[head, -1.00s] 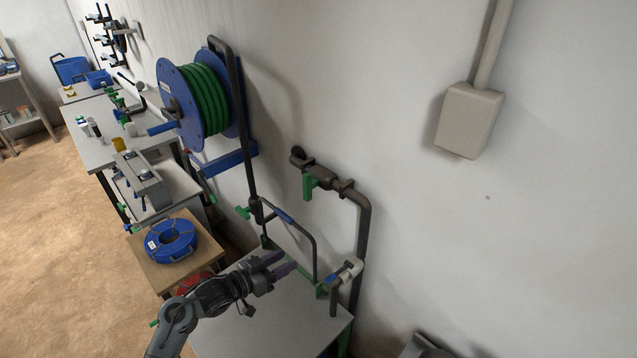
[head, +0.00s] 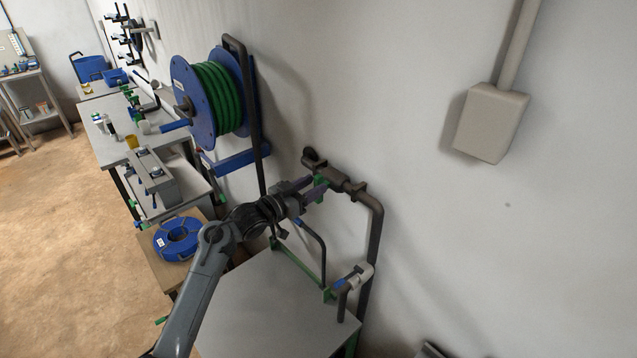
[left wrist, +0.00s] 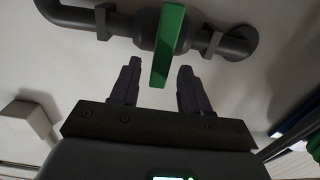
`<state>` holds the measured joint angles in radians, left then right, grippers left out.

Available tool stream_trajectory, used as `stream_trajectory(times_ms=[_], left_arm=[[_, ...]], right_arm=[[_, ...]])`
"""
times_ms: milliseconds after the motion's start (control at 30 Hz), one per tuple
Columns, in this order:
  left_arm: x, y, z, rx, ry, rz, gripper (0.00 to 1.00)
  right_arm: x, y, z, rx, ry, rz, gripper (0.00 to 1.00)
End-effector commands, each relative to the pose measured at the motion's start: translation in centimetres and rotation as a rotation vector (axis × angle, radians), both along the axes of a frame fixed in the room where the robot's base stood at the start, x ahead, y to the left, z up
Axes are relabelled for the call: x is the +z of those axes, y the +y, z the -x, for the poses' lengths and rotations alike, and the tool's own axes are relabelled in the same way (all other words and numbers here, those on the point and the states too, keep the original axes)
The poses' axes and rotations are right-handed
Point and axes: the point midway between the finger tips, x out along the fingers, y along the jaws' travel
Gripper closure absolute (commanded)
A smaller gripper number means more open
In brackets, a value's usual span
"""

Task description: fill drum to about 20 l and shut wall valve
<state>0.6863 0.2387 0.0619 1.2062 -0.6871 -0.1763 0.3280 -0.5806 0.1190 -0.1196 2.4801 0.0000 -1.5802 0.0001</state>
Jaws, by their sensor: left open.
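The wall valve is a dark pipe fitting (head: 341,181) on the white wall with a green lever handle (left wrist: 169,46). In the left wrist view the green lever stands roughly upright in the picture, across the dark pipe (left wrist: 80,15). My left gripper (head: 318,188) is open at the valve. In the wrist view its two fingers (left wrist: 156,84) are on either side of the lever's lower end, with gaps on both sides. In the head view the gripper partly hides the lever. No drum can be made out. My right gripper is not in view.
A grey table (head: 270,310) stands below the valve, with a smaller pipe fitting (head: 352,279) at its right edge. A hose reel (head: 215,95) is mounted on the wall to the left. A grey wall box (head: 490,122) is at the right.

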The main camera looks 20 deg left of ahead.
Motion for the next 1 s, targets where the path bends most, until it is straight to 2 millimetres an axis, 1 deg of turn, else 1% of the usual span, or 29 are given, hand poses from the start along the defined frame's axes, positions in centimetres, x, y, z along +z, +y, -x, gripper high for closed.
stream_trajectory(times_ms=[100, 300, 667, 767, 900, 967, 1000], left_arm=[[0.0, -0.6, -1.2, 0.000, 0.000, 0.001, 0.54], [0.0, -1.2, -2.2, 0.000, 0.000, 0.000, 0.54], [0.0, -1.3, -2.5, 0.000, 0.001, 0.000, 0.54], [-0.1, -1.3, -2.5, 0.000, 0.001, 0.000, 0.68], [-0.1, -1.3, -2.5, 0.000, 0.001, 0.000, 0.89], [-0.1, -1.3, -2.5, 0.000, 0.001, 0.000, 0.98], [-0.1, -1.3, -2.5, 0.000, 0.001, 0.000, 1.00]], right_arm=[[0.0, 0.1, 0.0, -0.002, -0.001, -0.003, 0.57], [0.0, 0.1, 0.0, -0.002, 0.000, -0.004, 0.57], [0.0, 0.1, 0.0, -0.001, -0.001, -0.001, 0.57], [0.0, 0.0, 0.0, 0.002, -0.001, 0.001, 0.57], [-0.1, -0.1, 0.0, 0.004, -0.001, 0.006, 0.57], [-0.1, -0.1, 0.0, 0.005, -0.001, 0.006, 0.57], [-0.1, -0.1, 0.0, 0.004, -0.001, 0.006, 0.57]])
